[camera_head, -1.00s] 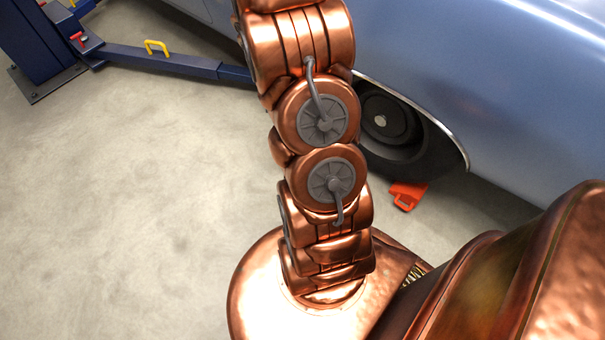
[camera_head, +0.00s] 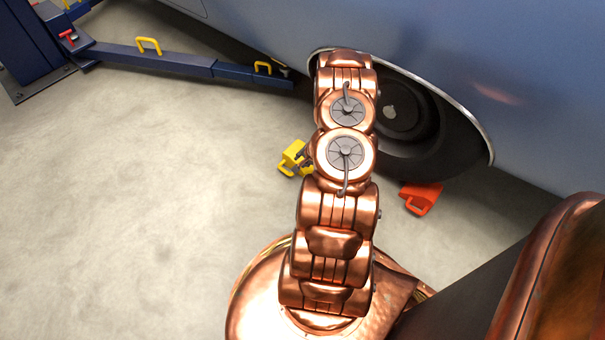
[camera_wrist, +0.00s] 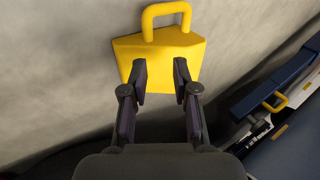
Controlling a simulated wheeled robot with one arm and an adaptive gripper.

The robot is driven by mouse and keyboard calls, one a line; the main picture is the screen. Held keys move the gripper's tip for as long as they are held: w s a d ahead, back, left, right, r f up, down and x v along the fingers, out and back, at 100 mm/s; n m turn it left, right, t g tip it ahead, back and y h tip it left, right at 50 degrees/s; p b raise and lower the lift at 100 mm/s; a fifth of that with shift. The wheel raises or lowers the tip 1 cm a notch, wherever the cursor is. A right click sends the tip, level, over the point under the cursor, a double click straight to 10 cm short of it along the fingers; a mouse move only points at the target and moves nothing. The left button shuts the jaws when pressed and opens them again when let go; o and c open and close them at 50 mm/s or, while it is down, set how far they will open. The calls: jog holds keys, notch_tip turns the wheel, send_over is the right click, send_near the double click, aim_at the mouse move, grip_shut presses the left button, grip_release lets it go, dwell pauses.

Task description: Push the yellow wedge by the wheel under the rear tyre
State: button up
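The yellow wedge (camera_head: 293,157), with a loop handle, is on the floor left of the rear tyre (camera_head: 405,163), partly hidden by my arm. A gap to the tyre cannot be judged because my arm covers that stretch. In the wrist view the yellow wedge (camera_wrist: 165,52) lies just ahead, its handle pointing away from me. My gripper (camera_wrist: 160,75) has its two fingers apart, with the tips at or over the wedge's near part. Whether they touch it I cannot tell. Nothing is clearly gripped.
An orange-red wedge (camera_head: 421,196) with a handle lies at the tyre's right side. The blue car body (camera_head: 520,70) overhangs the wheel. A dark blue lift arm (camera_head: 165,60) with yellow handles reaches in from the left. The floor at left is clear.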

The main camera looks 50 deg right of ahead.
aim_at(298, 163)
jog(key=f, duration=0.2)
jog(key=f+b, duration=0.1)
jog(key=shift+s+a+f+m, duration=0.3)
jog(key=shift+a+f+m, duration=0.1)
jog(key=shift+w+b+x, duration=0.25)
jog(key=shift+b+x, duration=1.2)
jog(key=shift+x, duration=2.3)
jog(key=shift+a+r, duration=0.1)
jog(key=shift+a, duration=0.05)
grip_shut()
